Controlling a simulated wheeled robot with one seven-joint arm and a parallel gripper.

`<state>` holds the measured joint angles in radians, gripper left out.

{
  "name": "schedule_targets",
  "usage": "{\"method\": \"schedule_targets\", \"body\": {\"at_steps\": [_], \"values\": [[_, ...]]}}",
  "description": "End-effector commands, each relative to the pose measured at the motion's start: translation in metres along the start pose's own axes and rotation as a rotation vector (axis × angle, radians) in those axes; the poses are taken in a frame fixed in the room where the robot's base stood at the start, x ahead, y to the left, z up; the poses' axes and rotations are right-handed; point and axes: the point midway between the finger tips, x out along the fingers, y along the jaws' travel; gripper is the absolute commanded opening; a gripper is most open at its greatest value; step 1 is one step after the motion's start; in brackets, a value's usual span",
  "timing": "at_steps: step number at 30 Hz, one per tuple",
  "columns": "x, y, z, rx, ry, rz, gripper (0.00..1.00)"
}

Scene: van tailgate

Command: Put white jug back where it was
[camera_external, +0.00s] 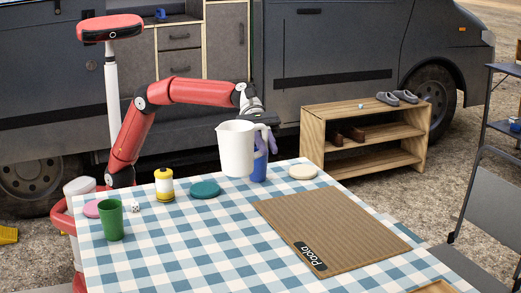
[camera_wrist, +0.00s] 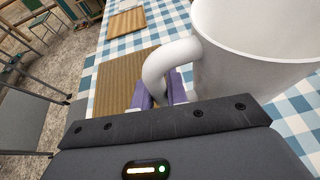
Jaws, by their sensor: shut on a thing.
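The white jug (camera_external: 237,150) is upright near the far edge of the checked table (camera_external: 215,235), between the teal disc (camera_external: 205,189) and the blue cup (camera_external: 258,172). It appears held above the cloth, but the exact gap is unclear. My gripper (camera_external: 266,142), with purple fingers, is shut on its handle at the right side. In the wrist view the jug's white wall (camera_wrist: 262,60) fills the upper right, and the handle passes between my fingers (camera_wrist: 163,90). The jug's base is out of the wrist view.
On the table are a pink disc (camera_external: 92,208), green cup (camera_external: 110,221), die (camera_external: 135,208), yellow-and-white bottle (camera_external: 164,185) and beige disc (camera_external: 303,172). A brown ribbed mat (camera_external: 335,230) covers the right. A wooden shelf (camera_external: 365,140) stands behind. The cloth at front centre is clear.

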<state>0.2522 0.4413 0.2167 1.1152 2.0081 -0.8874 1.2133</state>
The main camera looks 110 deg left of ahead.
Motion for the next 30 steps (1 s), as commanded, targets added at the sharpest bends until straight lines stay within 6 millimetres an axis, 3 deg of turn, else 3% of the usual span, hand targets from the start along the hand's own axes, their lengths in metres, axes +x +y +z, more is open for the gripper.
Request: {"method": "schedule_targets", "body": {"at_steps": [1,3,9,16,20,30], "values": [[0.009,-0.025,0.015,0.013,-0.004,-0.021,0.0],[0.019,-0.053,0.031,0.02,-0.005,-0.038,0.0],[0.034,-0.117,0.065,0.034,-0.005,-0.078,0.0],[0.039,-0.147,0.078,0.039,-0.002,-0.095,0.0],[0.045,-0.151,0.064,0.035,-0.001,-0.1,0.0],[0.078,-0.151,-0.017,0.033,0.001,-0.098,0.0]]}}
